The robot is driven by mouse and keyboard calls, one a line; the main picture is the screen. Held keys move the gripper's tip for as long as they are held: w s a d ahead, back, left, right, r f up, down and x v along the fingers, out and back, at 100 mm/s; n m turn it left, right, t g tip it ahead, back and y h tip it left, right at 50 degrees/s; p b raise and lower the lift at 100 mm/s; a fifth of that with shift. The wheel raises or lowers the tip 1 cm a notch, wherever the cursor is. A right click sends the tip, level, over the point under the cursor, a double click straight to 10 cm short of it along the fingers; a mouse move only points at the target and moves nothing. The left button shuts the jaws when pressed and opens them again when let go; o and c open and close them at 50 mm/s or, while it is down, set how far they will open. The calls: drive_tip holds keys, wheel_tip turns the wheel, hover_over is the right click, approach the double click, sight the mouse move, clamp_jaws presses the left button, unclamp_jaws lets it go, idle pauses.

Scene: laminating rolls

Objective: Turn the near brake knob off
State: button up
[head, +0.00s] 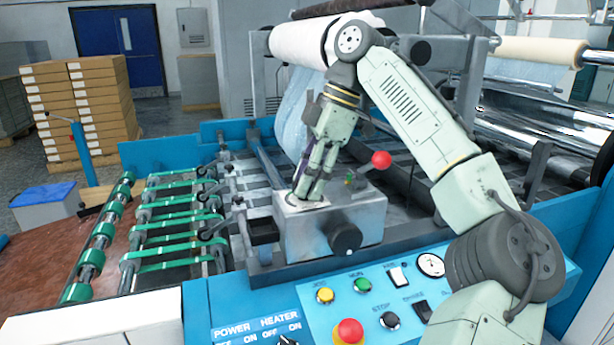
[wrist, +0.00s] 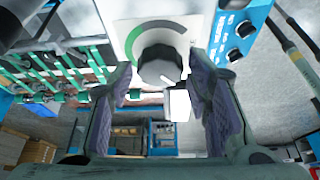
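A dark grey, faceted knob (wrist: 160,66) with a short white mark near its lower edge sits on a white plate (wrist: 128,30) with a green arc, in the wrist view. My gripper (wrist: 162,92) is open, with one dark pad on each side of the knob and visible gaps between. In the head view my gripper (head: 308,194) points down at the white plate on top of a grey metal box (head: 360,214); its fingers hide the knob there. A separate black knob (head: 345,237) is on the box's front face.
A red ball-topped lever (head: 381,160) stands right of my gripper. A blue control panel (head: 320,296) with buttons, including a red one (head: 349,331), lies in front. Green-belted rollers (head: 165,225) are left. A large white roll (head: 300,42) is behind.

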drive_tip(key=shift+o, duration=0.8)
